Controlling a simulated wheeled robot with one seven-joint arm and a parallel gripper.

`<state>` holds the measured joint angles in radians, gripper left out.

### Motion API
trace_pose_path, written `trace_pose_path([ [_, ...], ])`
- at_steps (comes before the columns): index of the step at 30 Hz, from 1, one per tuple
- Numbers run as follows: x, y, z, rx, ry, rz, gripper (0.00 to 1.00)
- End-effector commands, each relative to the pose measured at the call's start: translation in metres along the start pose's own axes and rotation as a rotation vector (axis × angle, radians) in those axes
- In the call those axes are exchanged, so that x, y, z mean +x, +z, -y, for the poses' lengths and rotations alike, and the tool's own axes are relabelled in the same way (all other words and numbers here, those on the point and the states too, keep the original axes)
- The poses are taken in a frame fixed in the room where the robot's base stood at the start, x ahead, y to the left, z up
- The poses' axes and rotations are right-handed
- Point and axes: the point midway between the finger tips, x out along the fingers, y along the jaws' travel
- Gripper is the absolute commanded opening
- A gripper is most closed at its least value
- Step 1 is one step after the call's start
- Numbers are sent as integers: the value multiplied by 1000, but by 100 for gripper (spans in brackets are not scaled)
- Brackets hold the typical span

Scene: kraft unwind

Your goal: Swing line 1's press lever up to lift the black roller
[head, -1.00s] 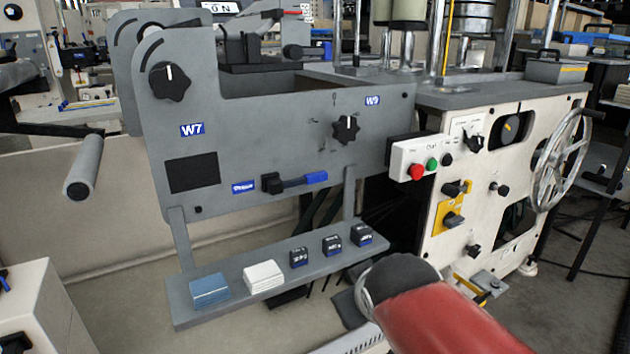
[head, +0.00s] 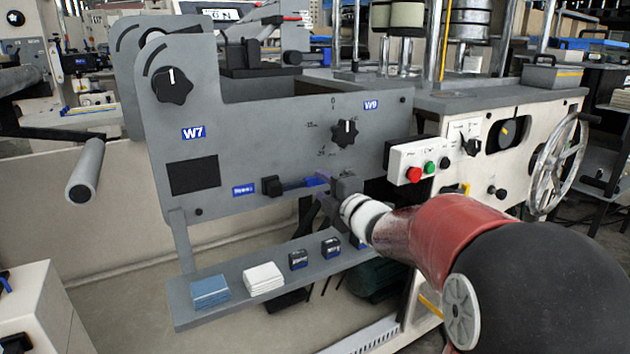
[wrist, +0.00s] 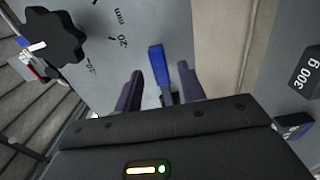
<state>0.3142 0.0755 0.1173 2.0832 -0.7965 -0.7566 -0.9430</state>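The press lever is a blue handle (head: 314,180) on a black pivot knob (head: 271,187), lying roughly level on the grey side panel (head: 260,140). My gripper (head: 330,188) is at the handle's right end in the head view, partly hidden behind my wrist. In the wrist view the blue handle (wrist: 157,64) lies between the two dark fingers of my gripper (wrist: 160,78). The fingers are open, with gaps on both sides of the handle. I cannot pick out the black roller.
A round black knob (head: 345,133) sits above the lever. A shelf below (head: 225,305) carries blue and white stacks and small black weights. A button box (head: 424,160) and a handwheel (head: 556,165) stand to the right. A grey bar handle (head: 86,170) juts out at left.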

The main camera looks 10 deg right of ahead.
Motion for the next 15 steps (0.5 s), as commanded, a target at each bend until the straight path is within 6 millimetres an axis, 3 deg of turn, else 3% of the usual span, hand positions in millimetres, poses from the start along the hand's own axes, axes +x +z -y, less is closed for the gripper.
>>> trace_pose_path([
  [6,32,0,-1,1,-1,-1,40],
  [15,44,0,0,2,-1,1,40],
])
